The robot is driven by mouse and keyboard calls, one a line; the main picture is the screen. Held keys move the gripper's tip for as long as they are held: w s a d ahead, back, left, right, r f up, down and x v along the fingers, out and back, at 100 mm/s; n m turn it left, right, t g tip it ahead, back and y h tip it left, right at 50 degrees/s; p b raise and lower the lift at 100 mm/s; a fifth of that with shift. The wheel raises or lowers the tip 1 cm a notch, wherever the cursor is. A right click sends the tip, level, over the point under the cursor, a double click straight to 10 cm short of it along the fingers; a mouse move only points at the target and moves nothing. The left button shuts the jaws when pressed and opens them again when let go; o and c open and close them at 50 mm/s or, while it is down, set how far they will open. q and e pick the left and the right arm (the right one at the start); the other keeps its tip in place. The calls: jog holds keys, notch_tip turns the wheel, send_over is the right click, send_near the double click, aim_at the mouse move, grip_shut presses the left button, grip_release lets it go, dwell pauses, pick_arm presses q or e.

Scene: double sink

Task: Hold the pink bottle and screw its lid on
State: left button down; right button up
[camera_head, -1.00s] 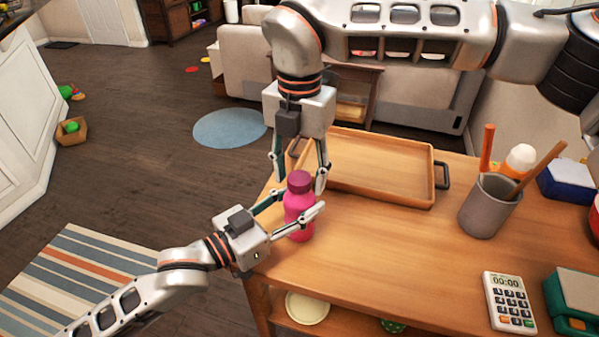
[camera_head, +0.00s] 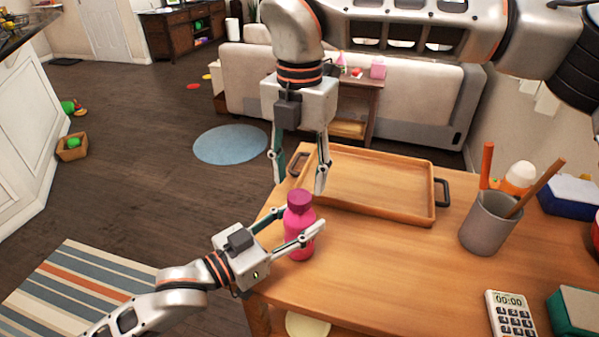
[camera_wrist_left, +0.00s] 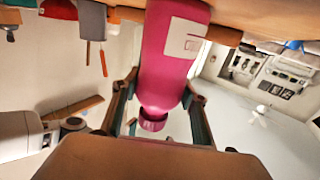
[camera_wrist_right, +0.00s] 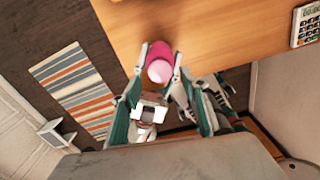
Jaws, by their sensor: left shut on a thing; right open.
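The pink bottle (camera_head: 300,238) is upright at the near left part of the wooden table. Its darker pink lid (camera_head: 299,197) sits on top of it; I cannot tell how tightly. My left gripper (camera_head: 297,228) is shut around the bottle's body from the left.
A wooden tray (camera_head: 380,205) with dark handles lies behind the bottle. A grey utensil holder (camera_head: 488,228), a calculator (camera_head: 510,314) and a blue-and-white box (camera_head: 570,196) are at the right. The table middle is clear. The table's left edge is close to the bottle.

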aim_at(299, 196)
jog(key=n, duration=0.4)
jog(key=shift+r, duration=0.4)
jog(key=n, duration=0.2)
jog(key=r+n, duration=0.1)
jog(key=n, duration=0.7)
jog(key=shift+r, duration=0.4)
jog(key=n, duration=0.2)
jog(key=r+n, duration=0.1)
jog(key=n, duration=0.2)
jog(key=shift+f, duration=0.1)
jog(key=shift+f, duration=4)
